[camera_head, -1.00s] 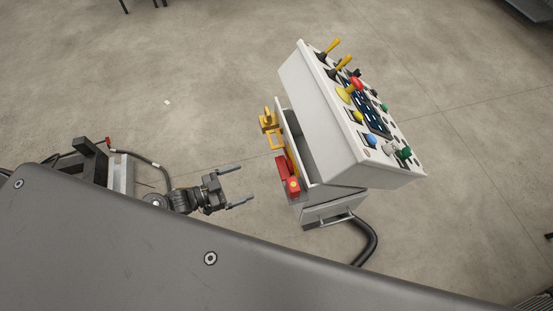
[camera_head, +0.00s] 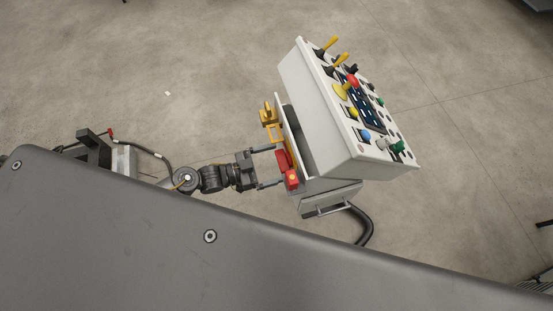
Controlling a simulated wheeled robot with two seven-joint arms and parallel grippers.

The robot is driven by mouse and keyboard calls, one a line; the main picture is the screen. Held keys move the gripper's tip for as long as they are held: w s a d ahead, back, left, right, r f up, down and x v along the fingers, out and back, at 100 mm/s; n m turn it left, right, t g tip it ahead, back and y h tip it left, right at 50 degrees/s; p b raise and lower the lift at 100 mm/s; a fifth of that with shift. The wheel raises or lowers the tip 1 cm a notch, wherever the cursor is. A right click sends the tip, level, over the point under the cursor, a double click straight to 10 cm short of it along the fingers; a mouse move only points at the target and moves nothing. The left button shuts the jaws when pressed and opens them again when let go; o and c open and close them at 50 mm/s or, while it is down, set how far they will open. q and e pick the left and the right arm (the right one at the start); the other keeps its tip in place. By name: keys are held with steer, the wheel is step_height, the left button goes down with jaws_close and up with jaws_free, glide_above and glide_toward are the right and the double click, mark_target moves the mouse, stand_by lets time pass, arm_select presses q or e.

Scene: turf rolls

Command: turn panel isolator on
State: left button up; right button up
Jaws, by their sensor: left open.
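The control panel (camera_head: 335,110) is a white sloped box with coloured levers and buttons on its top. On its left side sits a red part (camera_head: 288,172) with a small yellow spot, likely the isolator; its setting is not clear. A yellow bracket-like part (camera_head: 269,117) is beside it, further from me. My left gripper (camera_head: 279,165) is open, with its fingers pointing right at the panel's left side. The nearer fingertip is beside the red part and the farther one lies between it and the yellow bracket. Contact cannot be told. My right gripper is not in view.
A lower grey box with a handle (camera_head: 328,210) and a thick black hose (camera_head: 365,228) are below the panel. Open concrete floor (camera_head: 180,60) lies to the left and behind. My own dark body covers the bottom of the view.

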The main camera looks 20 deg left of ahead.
arm_select(q)
steer(key=shift+x, duration=0.75)
steer(key=c, duration=1)
steer(key=shift+f+m, duration=0.1)
steer(key=shift+m, duration=0.2)
steer(key=shift+m+b, duration=4.85)
steer(key=shift+m, duration=3.95)
